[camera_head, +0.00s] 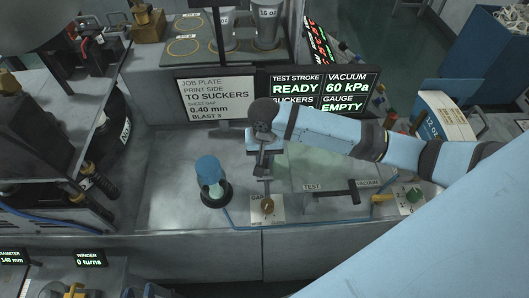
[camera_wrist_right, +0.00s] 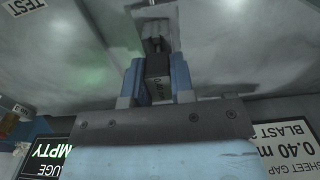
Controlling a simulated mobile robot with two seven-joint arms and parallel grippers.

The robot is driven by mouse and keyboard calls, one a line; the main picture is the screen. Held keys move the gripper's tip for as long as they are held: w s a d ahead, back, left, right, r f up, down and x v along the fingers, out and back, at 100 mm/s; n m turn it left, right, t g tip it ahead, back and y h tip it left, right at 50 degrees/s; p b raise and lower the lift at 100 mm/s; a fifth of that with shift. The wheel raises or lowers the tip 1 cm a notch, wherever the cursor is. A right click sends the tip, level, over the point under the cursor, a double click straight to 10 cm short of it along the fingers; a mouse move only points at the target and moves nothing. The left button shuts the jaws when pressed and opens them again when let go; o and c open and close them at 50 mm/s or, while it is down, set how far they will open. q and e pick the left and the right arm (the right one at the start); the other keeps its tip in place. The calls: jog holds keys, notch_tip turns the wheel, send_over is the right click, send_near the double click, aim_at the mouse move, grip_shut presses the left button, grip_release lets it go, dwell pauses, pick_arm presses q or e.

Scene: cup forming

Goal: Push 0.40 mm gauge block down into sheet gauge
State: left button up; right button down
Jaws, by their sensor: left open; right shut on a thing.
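My right gripper (camera_head: 265,150) reaches in from the right and is shut over the middle of the bench. In the right wrist view, its two blue fingers (camera_wrist_right: 157,80) are closed on a small dark block (camera_wrist_right: 157,66) with a faint marking, taken as the gauge block. Just beyond the block is a dark slotted fitting (camera_wrist_right: 152,30), which looks like the sheet gauge. I cannot tell whether the block touches it.
A blue-capped cylinder (camera_head: 209,172) stands in a black ring left of the gauge. The job plate (camera_head: 216,99) reads sheet gap 0.40 mm. TEST and VACUUM controls (camera_head: 335,193) lie to the right.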

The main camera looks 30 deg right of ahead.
pick_arm(q)
jog(key=shift+s+a+f, duration=0.1)
jog(key=shift+a, duration=0.05)
pick_arm(e)
jog(key=shift+f, duration=0.25)
jog(key=shift+f, duration=0.2)
jog(key=c, duration=1.1)
grip_release()
pick_arm(q)
jog(key=shift+s+f, duration=0.2)
jog(key=shift+s, duration=0.3)
pick_arm(e)
jog(key=shift+o, duration=1)
pick_arm(q)
jog(key=shift+f+b, duration=0.5)
jog(key=shift+b, duration=0.15)
pick_arm(e)
notch_tip(320, 180, up, 14)
pick_arm(q)
jog(key=shift+w+r, duration=0.1)
jog(key=shift+w, duration=0.1)
